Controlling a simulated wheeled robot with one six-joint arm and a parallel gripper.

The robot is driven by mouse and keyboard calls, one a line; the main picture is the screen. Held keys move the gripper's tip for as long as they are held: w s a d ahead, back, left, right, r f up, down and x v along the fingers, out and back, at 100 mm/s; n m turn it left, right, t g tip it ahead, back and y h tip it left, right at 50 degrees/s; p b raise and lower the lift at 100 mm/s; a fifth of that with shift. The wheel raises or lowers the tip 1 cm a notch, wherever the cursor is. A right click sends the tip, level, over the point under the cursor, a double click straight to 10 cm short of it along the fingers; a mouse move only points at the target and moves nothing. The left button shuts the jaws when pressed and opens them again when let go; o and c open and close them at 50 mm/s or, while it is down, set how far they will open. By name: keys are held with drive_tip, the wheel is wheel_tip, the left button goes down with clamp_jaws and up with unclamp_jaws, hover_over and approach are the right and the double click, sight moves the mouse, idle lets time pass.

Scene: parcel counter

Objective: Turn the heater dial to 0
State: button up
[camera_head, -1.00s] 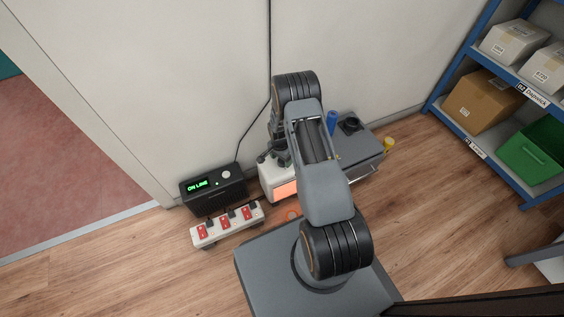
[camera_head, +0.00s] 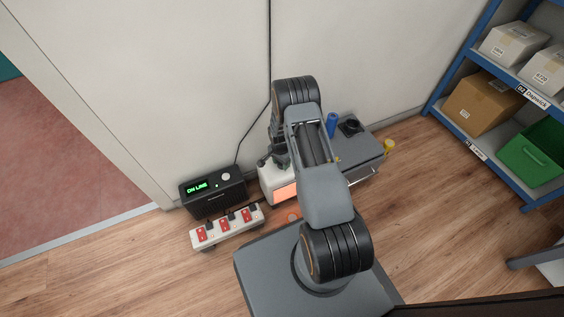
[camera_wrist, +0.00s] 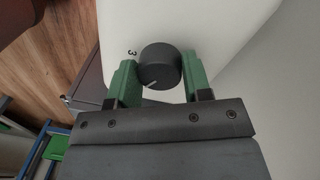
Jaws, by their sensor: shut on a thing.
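The heater (camera_head: 271,174) is a white box with a glowing orange front, low against the wall in the head view and partly hidden behind my arm. In the wrist view its white top (camera_wrist: 209,22) carries a dark round dial (camera_wrist: 158,64) with a pale pointer line. A printed "3" shows beside the dial at its upper left; no other number is visible. The pointer aims toward the lower left of the picture, away from the "3". My gripper (camera_wrist: 160,80) has its green fingers on either side of the dial and is shut on it.
A black box (camera_head: 213,190) reading "ON LINE" and a power strip (camera_head: 228,228) with red switches stand left of the heater. A grey cabinet (camera_head: 362,160) with a blue cylinder (camera_head: 331,124) is to the right. A blue shelf (camera_head: 452,113) holds parcels at far right.

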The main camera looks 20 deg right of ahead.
drive_tip(key=shift+n, duration=0.3)
drive_tip(key=shift+c, duration=0.2)
drive_tip(key=n, duration=0.6)
drive_tip(key=shift+s+n+h, duration=0.1)
drive_tip(key=shift+n+h, duration=0.2)
drive_tip(key=shift+n, duration=0.1)
drive_tip(key=n+p, duration=0.1)
drive_tip(key=n, duration=0.6)
drive_tip(key=shift+t, duration=0.3)
drive_tip(key=n+p, duration=0.1)
drive_tip(key=n, duration=0.3)
drive_tip(key=shift+d+n, duration=0.1)
drive_tip(key=shift+n, duration=0.2)
drive_tip(key=shift+n+p, duration=0.5)
drive_tip(key=shift+n, duration=1.8)
drive_tip(key=shift+t, duration=0.3)
